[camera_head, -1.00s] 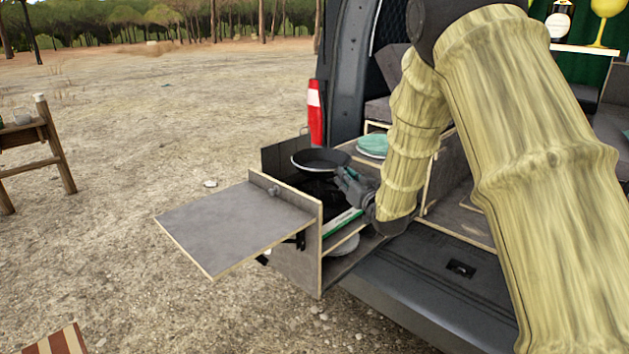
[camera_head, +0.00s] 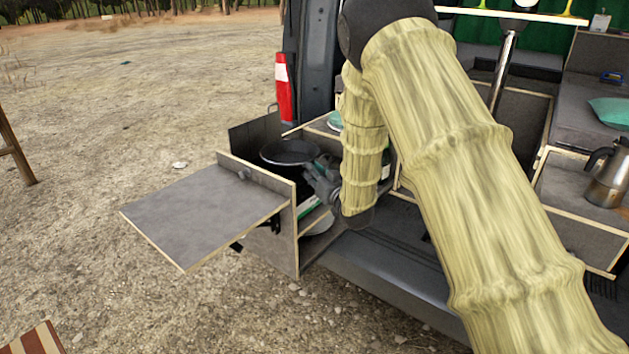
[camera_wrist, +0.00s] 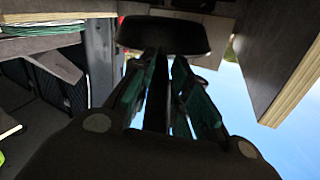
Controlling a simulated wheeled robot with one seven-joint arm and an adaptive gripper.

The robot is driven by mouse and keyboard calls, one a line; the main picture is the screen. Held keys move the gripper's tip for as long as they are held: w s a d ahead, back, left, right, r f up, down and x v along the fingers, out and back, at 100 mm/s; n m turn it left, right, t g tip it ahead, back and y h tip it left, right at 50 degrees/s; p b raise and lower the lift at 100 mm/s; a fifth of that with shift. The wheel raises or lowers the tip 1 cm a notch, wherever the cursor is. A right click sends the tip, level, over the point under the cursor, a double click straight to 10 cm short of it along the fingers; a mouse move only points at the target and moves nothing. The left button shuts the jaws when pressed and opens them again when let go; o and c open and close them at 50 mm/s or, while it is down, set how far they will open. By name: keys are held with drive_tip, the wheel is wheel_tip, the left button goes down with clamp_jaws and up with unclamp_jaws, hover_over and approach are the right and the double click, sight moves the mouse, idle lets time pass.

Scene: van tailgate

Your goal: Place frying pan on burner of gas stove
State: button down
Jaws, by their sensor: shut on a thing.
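The dark frying pan (camera_head: 290,152) is level over the pull-out kitchen drawer at the van's rear. In the wrist view the pan (camera_wrist: 165,34) is just beyond the fingertips. My gripper (camera_head: 316,172) is shut on the pan's handle, on the pan's right side. The fingers also show in the wrist view (camera_wrist: 158,70), with the dark handle between them. The gas stove (camera_head: 281,184) shows only as a dark area in the drawer under the pan. Its burners are hidden, and I cannot tell whether the pan touches one.
The drawer's front panel (camera_head: 270,185) and fold-out shelf (camera_head: 205,212) stick out at left. The van's tail light (camera_head: 285,90) and rear post stand behind the drawer. A moka pot (camera_head: 609,175) stands at right. Open ground lies left.

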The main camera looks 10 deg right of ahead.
drive_tip(key=shift+s+f, duration=0.5)
drive_tip(key=shift+f, duration=0.3)
drive_tip(key=shift+w+f, duration=0.1)
drive_tip(key=shift+f, duration=0.2)
drive_tip(key=shift+f, duration=0.1)
drive_tip(key=c, duration=1.4)
unclamp_jaws()
drive_tip(key=shift+f, duration=0.1)
drive_tip(key=shift+o, duration=0.2)
